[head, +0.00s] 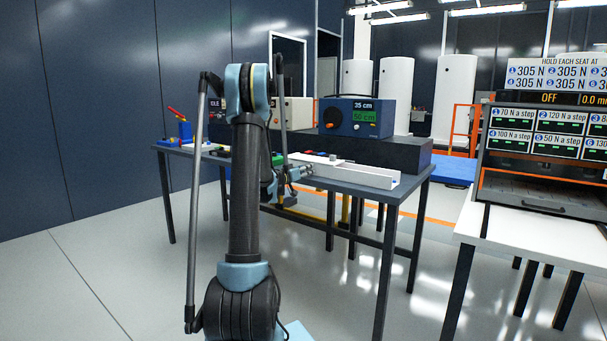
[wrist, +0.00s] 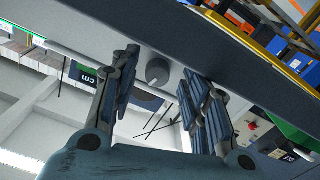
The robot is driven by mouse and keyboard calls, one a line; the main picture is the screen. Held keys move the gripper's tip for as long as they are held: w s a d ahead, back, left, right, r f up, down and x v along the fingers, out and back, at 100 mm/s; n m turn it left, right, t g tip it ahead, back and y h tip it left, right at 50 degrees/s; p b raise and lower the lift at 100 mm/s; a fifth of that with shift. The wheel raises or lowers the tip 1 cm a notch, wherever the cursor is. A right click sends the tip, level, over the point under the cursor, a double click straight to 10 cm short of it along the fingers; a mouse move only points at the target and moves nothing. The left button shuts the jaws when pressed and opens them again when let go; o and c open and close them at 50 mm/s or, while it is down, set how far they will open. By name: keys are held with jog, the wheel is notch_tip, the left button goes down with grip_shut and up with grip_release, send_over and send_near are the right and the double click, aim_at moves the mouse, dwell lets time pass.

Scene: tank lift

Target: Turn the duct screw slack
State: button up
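A round grey knob (wrist: 158,72), which looks like the duct screw, sits on a pale plate in the wrist view. My gripper (wrist: 158,82) is open, with one dark ribbed finger on each side of the knob. I see gaps between the knob and both fingers. Whether the fingertips reach to its depth is hard to tell. In the head view my gripper (head: 296,175) is at the table's front edge, beside the left end of a long white duct (head: 365,177). The knob cannot be made out there.
The dark table (head: 400,190) carries a blue box with displays (head: 357,117), a pale box (head: 298,112) and a red-and-blue device (head: 184,130). A white bench (head: 520,235) with a step-force panel (head: 545,135) stands right. Open floor lies between.

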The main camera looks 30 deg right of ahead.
jog(key=v, duration=1.2)
jog(key=shift+w, duration=0.1)
jog(key=s+a+m, duration=0.1)
jog(key=a+m, duration=0.4)
jog(key=shift+g, duration=0.4)
jog(key=x, duration=1.6)
jog(key=shift+d+r, duration=0.2)
jog(key=shift+d, duration=0.2)
grip_shut()
